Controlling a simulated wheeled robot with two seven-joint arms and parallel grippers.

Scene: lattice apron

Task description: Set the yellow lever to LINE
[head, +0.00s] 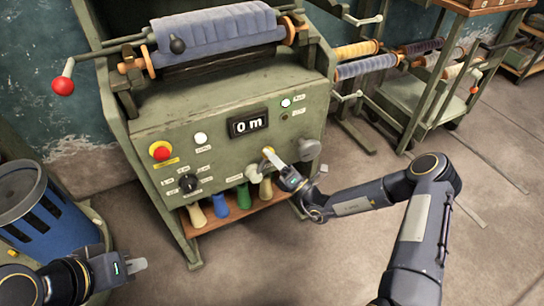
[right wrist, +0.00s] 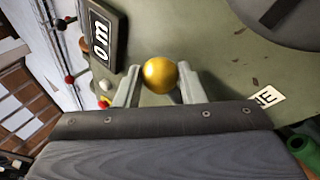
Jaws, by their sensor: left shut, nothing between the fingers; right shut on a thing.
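The yellow lever (head: 268,151) is on the front panel of the green machine (head: 215,125), below and right of the "0 m" display. Its round yellow knob (right wrist: 160,75) shows large in the right wrist view. My right gripper (head: 272,156) is at the lever, its two pale fingers on either side of the knob and shut on it. A white label (right wrist: 268,97) ending in "E" is partly visible in the right wrist view; the rest is hidden. My left gripper (head: 137,265) is shut and empty at the lower left, away from the panel.
The panel also has a red button (head: 160,151), a black rotary knob (head: 188,183), a grey round knob (head: 309,149) and the display (head: 248,123). Several coloured spools stand on a shelf below. A blue bin (head: 50,225) stands near my left arm. The floor at the right front is open.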

